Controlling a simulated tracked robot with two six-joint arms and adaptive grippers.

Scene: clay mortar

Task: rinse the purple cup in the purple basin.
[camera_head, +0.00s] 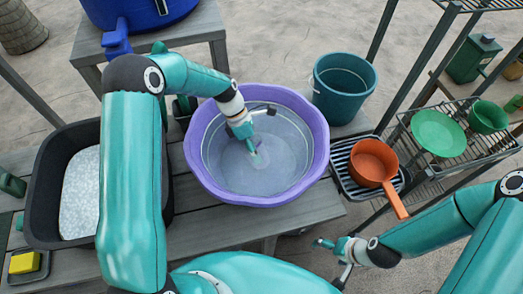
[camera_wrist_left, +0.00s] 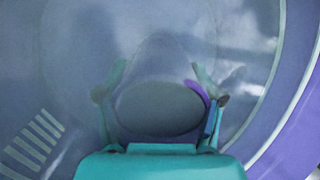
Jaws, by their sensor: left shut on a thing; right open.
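The purple basin (camera_head: 204,178) stands on the wooden bench with water in it; its wall also shows in the left wrist view (camera_wrist_left: 297,130). My left gripper (camera_head: 254,148) reaches down inside the basin. In the left wrist view its fingers (camera_wrist_left: 155,85) sit on either side of a dim, bluish round shape with a dark oval mouth and a purple edge, the purple cup (camera_wrist_left: 197,91). The cup's outline is blurred there, and I cannot make it out in the head view. My right gripper (camera_head: 336,260) is open and empty, right of and in front of the basin.
A black tub (camera_head: 40,205) and a yellow sponge (camera_head: 25,262) are on the left. A blue barrel (camera_head: 140,8) stands behind. A teal bucket (camera_head: 343,85), an orange pan (camera_head: 373,162) on a black rack (camera_head: 345,182), and a green plate (camera_head: 438,132) on wire shelving are right.

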